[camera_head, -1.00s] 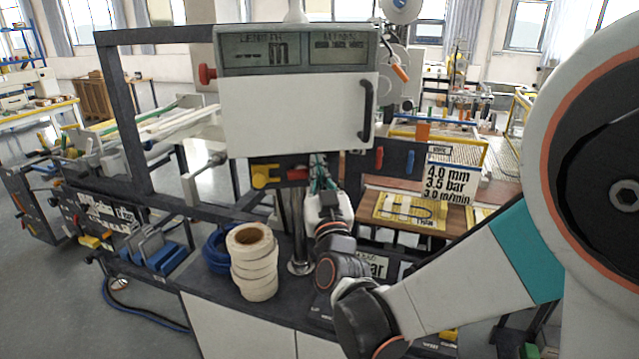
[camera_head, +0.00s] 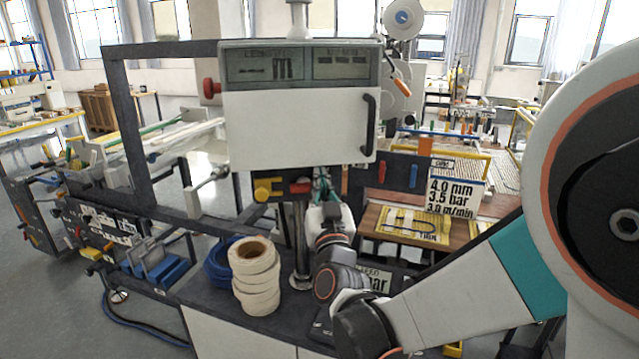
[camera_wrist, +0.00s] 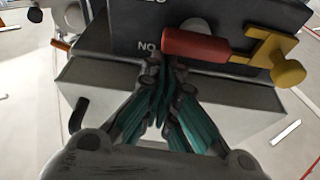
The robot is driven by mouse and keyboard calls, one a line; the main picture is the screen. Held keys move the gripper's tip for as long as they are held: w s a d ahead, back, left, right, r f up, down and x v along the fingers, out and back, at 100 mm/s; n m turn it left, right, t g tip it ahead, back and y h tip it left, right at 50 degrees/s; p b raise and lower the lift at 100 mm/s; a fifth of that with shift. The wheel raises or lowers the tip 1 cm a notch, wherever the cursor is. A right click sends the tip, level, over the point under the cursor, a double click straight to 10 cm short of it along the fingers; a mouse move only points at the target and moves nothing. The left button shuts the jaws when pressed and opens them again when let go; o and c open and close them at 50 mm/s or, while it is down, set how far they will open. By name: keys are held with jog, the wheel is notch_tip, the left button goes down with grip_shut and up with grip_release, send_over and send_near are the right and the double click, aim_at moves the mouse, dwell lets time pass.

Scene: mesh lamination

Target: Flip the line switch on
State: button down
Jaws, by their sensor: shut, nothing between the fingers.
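No label that reads as a line switch is legible, so I cannot tell which control it is. A red handle (camera_head: 299,188) and a yellow handle (camera_head: 266,189) sit on the dark panel under the white display box. In the wrist view the red handle (camera_wrist: 196,45) lies crosswise, with the yellow handle (camera_wrist: 272,57) to its right. My gripper (camera_head: 321,178) is just right of the red handle in the head view. In the wrist view its teal fingers (camera_wrist: 168,76) are together and empty, close by the red handle's left end; contact cannot be told.
The white display box (camera_head: 300,125) with a black handle (camera_head: 368,123) overhangs my gripper. Red (camera_head: 382,172) and blue (camera_head: 413,176) levers stand to the right. A metal post (camera_head: 300,240) and stacked tape rolls (camera_head: 256,275) are on the bench below.

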jog(key=shift+d+f+m, duration=0.1)
jog(key=shift+f+m, duration=0.1)
jog(key=shift+m, duration=0.6)
notch_tip(320, 180, down, 5)
jog(key=m+g+h, duration=0.1)
jog(key=m+h, duration=0.1)
jog(key=m, duration=0.4)
jog(key=m+g+h, duration=0.1)
jog(key=m+h, duration=0.1)
jog(key=m, duration=0.4)
jog(key=m+g+h, duration=0.1)
jog(key=m, duration=0.5)
jog(key=shift+h, duration=0.4)
jog(key=shift+a+f, duration=0.1)
jog(key=shift+a, duration=0.1)
